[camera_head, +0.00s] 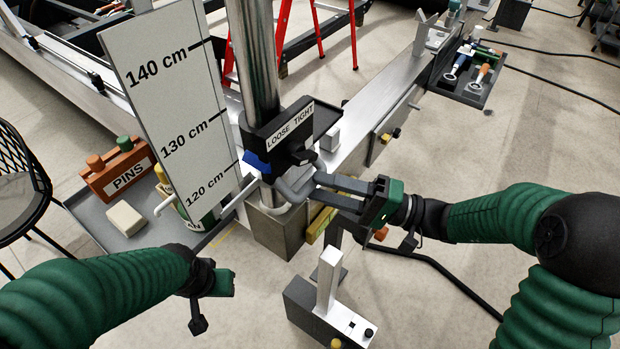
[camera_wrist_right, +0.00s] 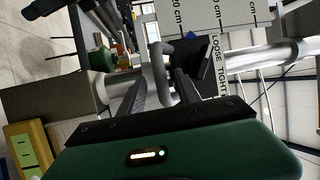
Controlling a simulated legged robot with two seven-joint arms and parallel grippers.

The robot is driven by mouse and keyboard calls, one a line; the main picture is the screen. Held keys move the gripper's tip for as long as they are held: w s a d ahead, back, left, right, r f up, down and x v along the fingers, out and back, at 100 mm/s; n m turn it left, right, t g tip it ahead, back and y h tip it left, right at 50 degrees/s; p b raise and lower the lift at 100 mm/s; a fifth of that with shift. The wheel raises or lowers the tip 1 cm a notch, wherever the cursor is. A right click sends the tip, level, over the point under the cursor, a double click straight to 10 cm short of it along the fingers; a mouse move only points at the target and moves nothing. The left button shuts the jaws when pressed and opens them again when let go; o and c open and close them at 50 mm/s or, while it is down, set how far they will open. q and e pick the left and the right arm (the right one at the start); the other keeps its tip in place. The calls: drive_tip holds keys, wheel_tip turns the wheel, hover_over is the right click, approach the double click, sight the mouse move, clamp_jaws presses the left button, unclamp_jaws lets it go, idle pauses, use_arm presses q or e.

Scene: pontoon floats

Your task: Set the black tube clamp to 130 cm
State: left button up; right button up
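The black tube clamp (camera_head: 262,134) sits around the upright steel tube (camera_head: 252,50), with a LOOSE/TIGHT label on top. Its blue tab (camera_head: 257,162) appears close to the 120 cm line of the white scale board (camera_head: 160,85), below the 130 cm line. A bent grey handle (camera_head: 290,198) sticks out from the clamp's lower front. My right gripper (camera_head: 315,184) is at this handle with its fingers apart; in the right wrist view the handle (camera_wrist_right: 160,68) shows between the fingertips, contact unclear. My left gripper (camera_head: 212,300) is low at the left, away from the clamp, its opening unclear.
An orange PINS rack (camera_head: 118,171) and a cream block (camera_head: 126,218) are on the grey tray at left. A grey stand (camera_head: 328,310) is below my right gripper. A tool tray (camera_head: 468,78) lies at upper right. A red ladder (camera_head: 325,40) stands behind.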

drive_tip(key=shift+x, duration=1.15)
drive_tip(key=shift+w+a, duration=0.1)
drive_tip(key=shift+a, duration=0.15)
drive_tip(key=shift+c, duration=0.3)
clamp_jaws()
drive_tip(key=shift+r, duration=0.2)
